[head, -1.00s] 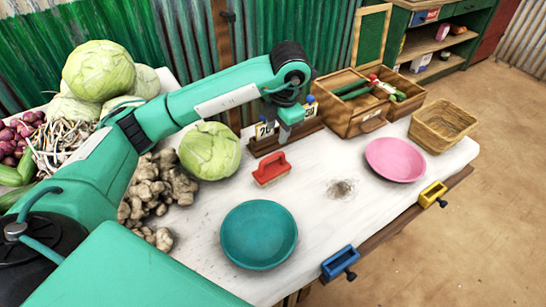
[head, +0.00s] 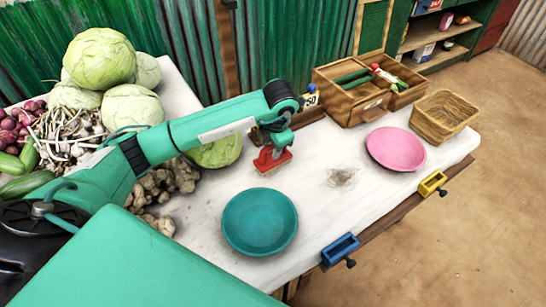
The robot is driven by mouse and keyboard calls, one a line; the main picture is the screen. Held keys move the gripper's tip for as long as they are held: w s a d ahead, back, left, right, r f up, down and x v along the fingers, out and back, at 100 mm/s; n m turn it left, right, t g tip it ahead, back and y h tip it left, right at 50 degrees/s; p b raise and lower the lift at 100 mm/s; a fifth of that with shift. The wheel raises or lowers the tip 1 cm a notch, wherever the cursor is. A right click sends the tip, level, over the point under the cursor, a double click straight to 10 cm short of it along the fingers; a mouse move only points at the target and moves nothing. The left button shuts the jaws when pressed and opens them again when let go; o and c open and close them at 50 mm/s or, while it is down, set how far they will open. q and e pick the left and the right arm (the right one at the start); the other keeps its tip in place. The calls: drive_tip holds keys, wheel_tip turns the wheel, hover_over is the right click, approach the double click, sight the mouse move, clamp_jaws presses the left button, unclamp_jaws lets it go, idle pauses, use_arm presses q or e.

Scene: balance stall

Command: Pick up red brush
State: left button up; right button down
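The red brush (head: 268,163) lies on the white table top (head: 316,232), just behind the teal plate and to the right of a cabbage. My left arm reaches in from the left, and my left gripper (head: 275,152) points down at the brush. Its fingertips are at the brush's top and hide part of it. Whether the fingers are open or closed on it cannot be made out. The brush appears to rest on the table. My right gripper is not in view.
A teal plate (head: 260,222) is close in front of the brush. A cabbage (head: 217,152) and ginger (head: 160,185) lie to the left. A pink plate (head: 396,149), a wicker basket (head: 443,116) and a wooden box (head: 345,101) stand to the right. Dirt (head: 341,178) marks the clear middle.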

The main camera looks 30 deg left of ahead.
use_arm(q)
drive_tip(key=shift+f, duration=0.3)
clamp_jaws()
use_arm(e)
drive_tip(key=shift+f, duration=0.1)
use_arm(q)
drive_tip(key=shift+r, duration=0.1)
